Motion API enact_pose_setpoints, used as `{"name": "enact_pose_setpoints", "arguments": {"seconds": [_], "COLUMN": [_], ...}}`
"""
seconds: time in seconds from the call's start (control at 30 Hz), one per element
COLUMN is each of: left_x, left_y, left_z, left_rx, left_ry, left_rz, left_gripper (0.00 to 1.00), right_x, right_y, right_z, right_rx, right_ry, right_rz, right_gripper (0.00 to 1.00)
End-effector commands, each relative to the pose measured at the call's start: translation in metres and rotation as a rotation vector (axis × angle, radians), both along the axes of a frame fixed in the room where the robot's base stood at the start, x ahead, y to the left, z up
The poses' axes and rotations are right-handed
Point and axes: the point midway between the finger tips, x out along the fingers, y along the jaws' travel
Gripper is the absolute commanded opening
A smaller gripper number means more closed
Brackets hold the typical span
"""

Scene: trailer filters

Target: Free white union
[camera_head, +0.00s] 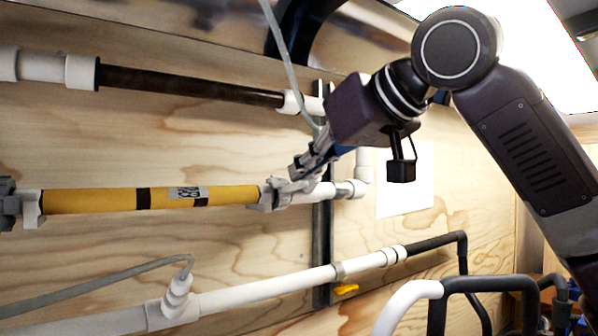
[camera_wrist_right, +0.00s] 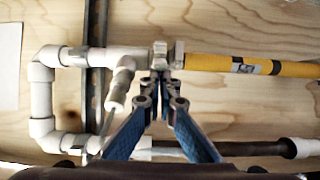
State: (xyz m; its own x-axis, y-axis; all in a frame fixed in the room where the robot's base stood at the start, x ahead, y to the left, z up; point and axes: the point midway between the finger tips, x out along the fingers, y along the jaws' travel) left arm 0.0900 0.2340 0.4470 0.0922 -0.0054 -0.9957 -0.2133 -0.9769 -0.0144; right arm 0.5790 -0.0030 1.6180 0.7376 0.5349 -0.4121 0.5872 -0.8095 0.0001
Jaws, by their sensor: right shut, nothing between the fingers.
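A yellow filter tube (camera_head: 105,200) with dark bands and a label runs level along the wooden wall. At its right end is a white union (camera_head: 268,194), joined to white pipe on the right. My right gripper (camera_head: 298,174) is at the union, its fingertips shut and empty, partly covering the union and pipe. In the right wrist view the fingertips (camera_wrist_right: 161,84) point at the white union (camera_wrist_right: 160,50), beside the end of the yellow tube (camera_wrist_right: 240,66); whether they touch it I cannot tell. My left gripper is not in view.
A vertical metal rail (camera_head: 322,240) stands behind the union. A grey hose (camera_head: 284,50) hangs near my right arm. A grey fitting (camera_head: 8,203) is at the tube's left end.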

Motion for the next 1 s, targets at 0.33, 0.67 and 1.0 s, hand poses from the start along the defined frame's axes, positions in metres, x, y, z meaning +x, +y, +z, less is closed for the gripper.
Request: {"name": "enact_pose_setpoints", "arguments": {"seconds": [0.33,0.67,1.0], "left_x": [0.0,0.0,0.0], "left_y": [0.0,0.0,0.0], "left_z": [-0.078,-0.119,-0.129], "left_rx": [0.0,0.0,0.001], "left_ry": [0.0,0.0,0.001], "left_rz": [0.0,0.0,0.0], "left_gripper": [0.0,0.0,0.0], "right_x": [-0.002,-0.004,-0.002], "right_y": [-0.004,-0.006,-0.005], "right_z": [-0.037,-0.049,-0.061], "right_rx": [0.14,0.247,0.245], "right_ry": [-0.194,-0.339,-0.337], "right_rz": [0.002,0.0,0.001], "right_gripper": [0.0,0.0,0.0]}}
